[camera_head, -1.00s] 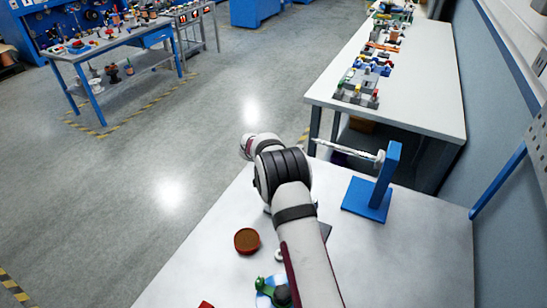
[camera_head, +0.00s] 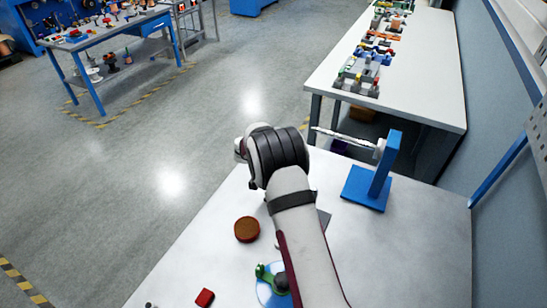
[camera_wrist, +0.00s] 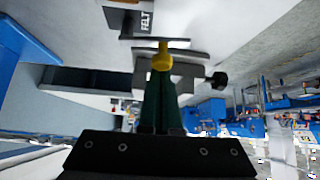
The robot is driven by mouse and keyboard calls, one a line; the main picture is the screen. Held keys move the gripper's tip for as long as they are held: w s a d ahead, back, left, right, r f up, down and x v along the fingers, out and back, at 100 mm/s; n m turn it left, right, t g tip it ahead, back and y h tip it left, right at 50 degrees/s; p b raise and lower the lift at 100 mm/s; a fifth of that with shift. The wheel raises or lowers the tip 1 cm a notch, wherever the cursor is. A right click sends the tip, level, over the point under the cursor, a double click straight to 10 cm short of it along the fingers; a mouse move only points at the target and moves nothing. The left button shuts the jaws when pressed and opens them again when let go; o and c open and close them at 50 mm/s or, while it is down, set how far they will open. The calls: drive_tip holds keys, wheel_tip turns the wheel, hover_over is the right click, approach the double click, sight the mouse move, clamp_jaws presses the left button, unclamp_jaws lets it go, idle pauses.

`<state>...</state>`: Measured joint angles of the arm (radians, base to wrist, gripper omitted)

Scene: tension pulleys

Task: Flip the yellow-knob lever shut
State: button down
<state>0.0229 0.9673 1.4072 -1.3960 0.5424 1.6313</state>
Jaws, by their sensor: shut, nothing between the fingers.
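The yellow knob (camera_wrist: 162,58) is at the upper middle of the wrist view, in front of a grey metal piece (camera_wrist: 185,75). My gripper (camera_wrist: 161,84) is shut, with its dark green fingers together and nothing held. Its fingertips reach right up to the yellow knob in the picture; I cannot tell whether they touch it. The rest of the lever is largely hidden behind the knob and fingers. In the head view my arm covers the gripper, and neither knob nor lever shows.
A blue stand (camera_head: 375,180) with a white rod is on the white table (camera_head: 410,255). A brown round piece (camera_head: 247,229), a red block (camera_head: 205,298) and a green part (camera_head: 272,278) lie left of my arm. A dark box marked FELT (camera_wrist: 140,20) is beyond the knob.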

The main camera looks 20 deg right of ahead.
drive_tip(key=shift+s+a+n+y, duration=0.15)
drive_tip(key=shift+n+y, duration=0.25)
drive_tip(key=shift+n, duration=0.2)
drive_tip(key=shift+s+a+n+t+y, duration=0.1)
drive_tip(key=shift+s+n+t+y, duration=0.15)
drive_tip(key=shift+n+t+y, duration=0.25)
drive_tip(key=shift+s+a, duration=0.1)
drive_tip(key=shift+s, duration=0.05)
drive_tip(key=shift+s+a, duration=0.2)
drive_tip(key=shift+s, duration=1)
drive_tip(key=shift+s+d, duration=0.25)
drive_tip(key=shift+s, duration=0.6)
drive_tip(key=shift+s+d, duration=0.2)
drive_tip(key=shift+s, duration=0.15)
drive_tip(key=shift+w, duration=0.1)
drive_tip(key=w+a, duration=0.1)
drive_tip(key=w+a+r, duration=0.1)
drive_tip(key=w, duration=0.1)
drive_tip(key=shift+w+a, duration=0.15)
drive_tip(key=shift+a, duration=0.1)
drive_tip(key=s+d+r, duration=0.4)
drive_tip(key=s+r, duration=0.1)
drive_tip(key=r, duration=0.2)
drive_tip(key=shift+s, duration=0.3)
